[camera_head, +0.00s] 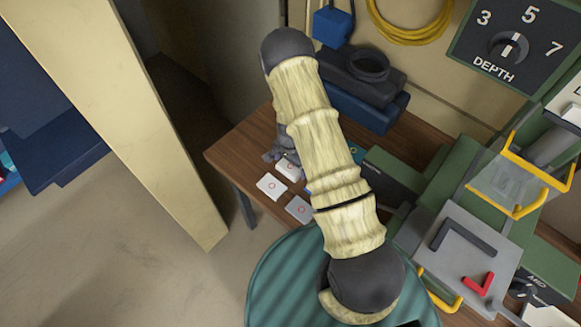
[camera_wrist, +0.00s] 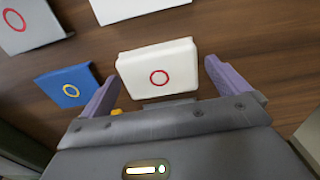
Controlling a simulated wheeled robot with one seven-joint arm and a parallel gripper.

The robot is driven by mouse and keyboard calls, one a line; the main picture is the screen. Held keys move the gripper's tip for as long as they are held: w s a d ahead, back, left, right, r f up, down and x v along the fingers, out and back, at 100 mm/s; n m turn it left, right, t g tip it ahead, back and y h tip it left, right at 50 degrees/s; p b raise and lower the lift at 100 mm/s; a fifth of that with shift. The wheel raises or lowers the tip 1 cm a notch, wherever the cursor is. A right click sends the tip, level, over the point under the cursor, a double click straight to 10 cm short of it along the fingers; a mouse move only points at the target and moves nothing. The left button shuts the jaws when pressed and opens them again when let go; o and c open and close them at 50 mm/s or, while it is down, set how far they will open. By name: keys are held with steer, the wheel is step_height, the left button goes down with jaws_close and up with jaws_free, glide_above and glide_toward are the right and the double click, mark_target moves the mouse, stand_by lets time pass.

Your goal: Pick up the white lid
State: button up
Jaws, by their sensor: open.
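In the wrist view, a white lid (camera_wrist: 135,66) with a red ring on its top lies on the brown wooden table. My gripper (camera_wrist: 160,82) is open, with one purple finger on the left of this lid and one on the right. The lid lies between and slightly beyond the fingertips; I cannot tell whether either finger touches it. In the head view, my gripper (camera_head: 281,150) is partly hidden by my arm at the table's left end. White lids (camera_head: 271,186) show close to it; I cannot tell which one lies between the fingers.
A blue lid (camera_wrist: 63,80) with a yellow ring lies just left of the white lid. A greyish lid (camera_wrist: 30,35) with a red ring and another white piece (camera_wrist: 130,9) lie beyond. In the head view, green machinery (camera_head: 440,185) stands on the right and dark cases (camera_head: 362,95) stand behind.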

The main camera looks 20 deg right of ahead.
mark_target(290, 166)
steer(key=c, duration=0.9)
steer(key=shift+r, duration=0.1)
step_height(290, 166, up, 10)
steer(key=shift+f+b, duration=0.1)
steer(key=shift+b, duration=1.1)
steer(key=shift+s, duration=0.1)
